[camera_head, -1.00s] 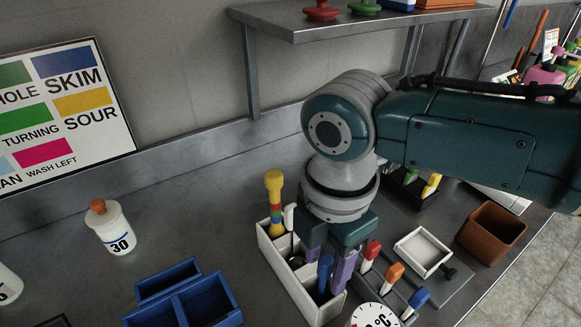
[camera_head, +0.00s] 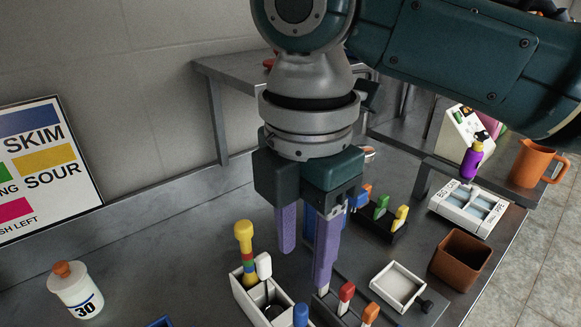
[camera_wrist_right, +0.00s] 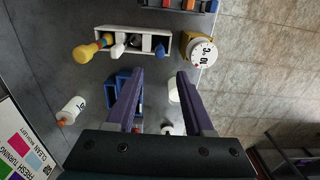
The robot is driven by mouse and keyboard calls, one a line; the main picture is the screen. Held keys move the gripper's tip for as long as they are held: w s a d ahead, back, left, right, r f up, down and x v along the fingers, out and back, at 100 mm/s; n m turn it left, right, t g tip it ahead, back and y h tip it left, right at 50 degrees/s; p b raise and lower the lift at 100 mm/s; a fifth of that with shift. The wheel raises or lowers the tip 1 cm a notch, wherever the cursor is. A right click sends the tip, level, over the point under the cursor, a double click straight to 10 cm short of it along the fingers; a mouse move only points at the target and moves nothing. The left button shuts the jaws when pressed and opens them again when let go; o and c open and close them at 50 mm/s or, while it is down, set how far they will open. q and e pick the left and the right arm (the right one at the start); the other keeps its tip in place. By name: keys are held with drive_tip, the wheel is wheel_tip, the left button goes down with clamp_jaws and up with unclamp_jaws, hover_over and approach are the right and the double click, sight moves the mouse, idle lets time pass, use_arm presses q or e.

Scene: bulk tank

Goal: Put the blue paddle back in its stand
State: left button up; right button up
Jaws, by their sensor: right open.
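A blue-handled tool (camera_head: 301,315), which may be the blue paddle, stands in the near end of a white caddy (camera_head: 243,294). It is cut by the lower picture edge; its blue handle also shows in the right wrist view (camera_wrist_right: 160,49). My right gripper (camera_head: 303,270) is open and empty, its purple fingers pointing down over the counter near the caddy. In the right wrist view the open fingers (camera_wrist_right: 158,78) lie apart from the caddy. A grey rack beside the caddy holds red (camera_head: 346,292) and orange (camera_head: 370,312) handles; I cannot tell which holder is the stand. My left gripper is not in view.
The caddy also holds a yellow-topped banded stick (camera_head: 244,240) and a white-handled tool (camera_head: 264,267). A blue box (camera_wrist_right: 120,90) and a round dial (camera_wrist_right: 199,49) are close by. A white tray (camera_head: 398,285) and brown bin (camera_head: 460,262) stand to the right.

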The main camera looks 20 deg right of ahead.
drive_tip(key=s+a+f+m+t+y, duration=0.1)
drive_tip(key=s+a+f+m+y, duration=0.2)
drive_tip(key=s+a+f+m, duration=0.25)
drive_tip(key=s+d+r+m+t+h, duration=0.1)
drive_tip(key=s+d+m+t+h, duration=0.1)
drive_tip(key=s+d+m, duration=0.8)
drive_tip(key=d+m, duration=0.3)
drive_tip(key=m, duration=0.1)
drive_tip(key=shift+s+d+r+t+h, duration=0.2)
drive_tip(key=shift+s+d+t+h, duration=0.1)
drive_tip(key=shift+s+d+h, duration=0.1)
drive_tip(key=shift+m, duration=0.25)
